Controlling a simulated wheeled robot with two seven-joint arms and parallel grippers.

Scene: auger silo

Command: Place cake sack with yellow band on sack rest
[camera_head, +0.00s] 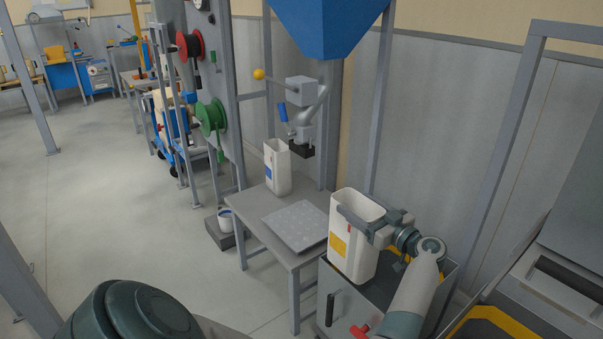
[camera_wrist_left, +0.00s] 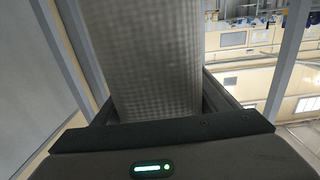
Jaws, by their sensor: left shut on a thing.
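The cake sack with the yellow band (camera_head: 367,251) is a pale, upright, open-topped sack with a yellow patch on its front. My left gripper (camera_head: 372,222) is shut on its upper part. The left wrist view shows the sack's grey woven side (camera_wrist_left: 155,65) between the jaws. The sack is over or beside the dark-topped cart; I cannot tell whether its base touches anything. A flat grey speckled plate (camera_head: 298,226), which looks like the sack rest, lies bare on the grey table, left of the held sack. My right gripper is not in view.
Another pale sack with a blue patch (camera_head: 277,167) stands at the table's back, below the spout (camera_head: 302,148) and blue hopper (camera_head: 325,22). The dark cart (camera_head: 395,292) is right of the table (camera_head: 252,218). Open floor lies left.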

